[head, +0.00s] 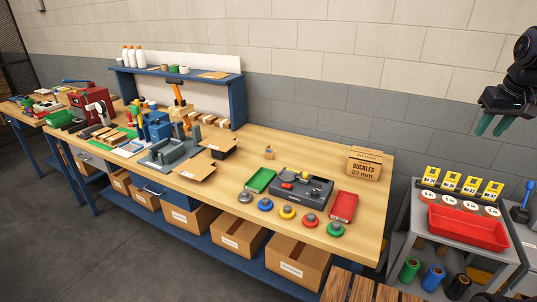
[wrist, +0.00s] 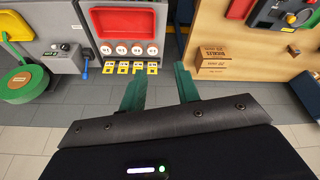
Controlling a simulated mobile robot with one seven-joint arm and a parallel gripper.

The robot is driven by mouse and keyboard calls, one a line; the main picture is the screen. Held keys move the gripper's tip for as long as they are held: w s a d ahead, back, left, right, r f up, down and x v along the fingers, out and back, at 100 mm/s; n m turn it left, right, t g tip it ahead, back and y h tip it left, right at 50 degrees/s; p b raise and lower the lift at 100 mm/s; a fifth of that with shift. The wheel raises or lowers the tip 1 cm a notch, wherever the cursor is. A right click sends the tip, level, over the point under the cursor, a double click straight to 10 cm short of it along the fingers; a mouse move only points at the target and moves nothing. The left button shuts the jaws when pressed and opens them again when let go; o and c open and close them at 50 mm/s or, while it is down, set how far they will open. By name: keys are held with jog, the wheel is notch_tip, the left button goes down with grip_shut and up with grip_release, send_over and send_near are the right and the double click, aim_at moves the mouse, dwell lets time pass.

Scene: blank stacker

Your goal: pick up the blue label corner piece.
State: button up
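A small tan piece with a blue patch (head: 269,152) stands alone on the wooden bench top, near its back edge. It may be the blue label corner piece, but it is too small to read. My gripper (head: 491,128) hangs at the upper right, above the grey cart and well to the right of that piece. In the wrist view my gripper (wrist: 158,77) has its two green fingers spread apart, with nothing between them.
A cardboard buckles box (head: 364,163) stands at the bench's back right corner. A dark grey tray (head: 318,201), a green tray (head: 260,180) and a red tray (head: 343,206) lie ahead of it. The grey cart (head: 400,232) holds a red bin (head: 468,230). Bench around the small piece is clear.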

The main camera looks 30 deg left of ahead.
jog(key=w+a+r+n+g, duration=0.2)
jog(key=w+a+n, duration=0.4)
jog(key=w+a, duration=1.6)
jog(key=w+a+f+n, duration=0.1)
jog(key=w+a+f, duration=0.15)
jog(key=a, duration=0.45)
jog(key=w+a+f+n, duration=0.1)
jog(key=a+f, duration=0.2)
jog(key=a, duration=0.5)
jog(key=w+a+f+n, duration=0.2)
jog(key=a, duration=0.5)
jog(key=n+g, duration=0.2)
jog(key=n, duration=0.3)
send_over(269, 159)
jog(key=f, duration=2.3)
jog(key=shift+w+a+f, duration=0.2)
jog(key=shift+w+f, duration=0.05)
jog(key=shift+w, duration=0.05)
notch_tip(269, 159, down, 10)
jog(key=shift+s+d+f, duration=0.1)
